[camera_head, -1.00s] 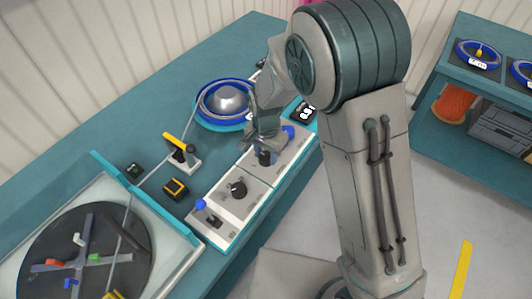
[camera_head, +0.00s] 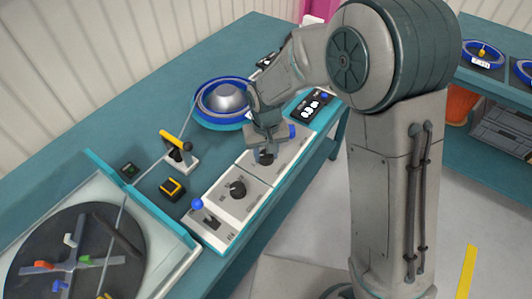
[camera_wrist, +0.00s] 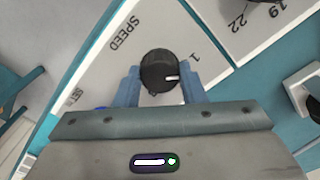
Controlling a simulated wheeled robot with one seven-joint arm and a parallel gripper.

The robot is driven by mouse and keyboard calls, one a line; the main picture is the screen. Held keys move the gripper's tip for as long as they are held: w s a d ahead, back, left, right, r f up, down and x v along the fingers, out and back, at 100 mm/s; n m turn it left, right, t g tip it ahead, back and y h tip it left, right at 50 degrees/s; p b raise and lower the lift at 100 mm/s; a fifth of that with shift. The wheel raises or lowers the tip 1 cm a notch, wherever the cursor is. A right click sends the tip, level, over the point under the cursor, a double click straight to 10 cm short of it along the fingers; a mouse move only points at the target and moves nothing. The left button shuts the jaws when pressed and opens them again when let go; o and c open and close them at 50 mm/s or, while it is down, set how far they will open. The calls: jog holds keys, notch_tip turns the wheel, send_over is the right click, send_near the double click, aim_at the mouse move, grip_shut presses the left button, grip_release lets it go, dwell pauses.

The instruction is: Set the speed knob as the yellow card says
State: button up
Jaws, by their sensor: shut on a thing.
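The speed knob (camera_wrist: 158,66) is round and black, on a pale panel (camera_wrist: 105,75) printed SPEED. Its white mark points right in the wrist view, below the printed 1. My gripper (camera_wrist: 161,88) has a blue-grey finger on each side of the knob and is shut on it. In the head view my gripper (camera_head: 265,146) is over the far part of the control panel, with the dark knob (camera_head: 265,158) just below it. I cannot make out a yellow card in either view.
A second black knob (camera_head: 238,189) and a blue-tipped lever (camera_head: 198,204) are nearer on the panel. A yellow-handled clamp (camera_head: 178,146), a black-and-yellow block (camera_head: 172,189) and a blue reel (camera_head: 223,103) stand beside it. A dark display (camera_head: 310,108) is beyond.

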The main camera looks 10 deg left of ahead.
jog(key=shift+n, duration=1)
jog(key=o, duration=1)
notch_tip(320, 180, up, 14)
jog(key=shift+f, duration=0.1)
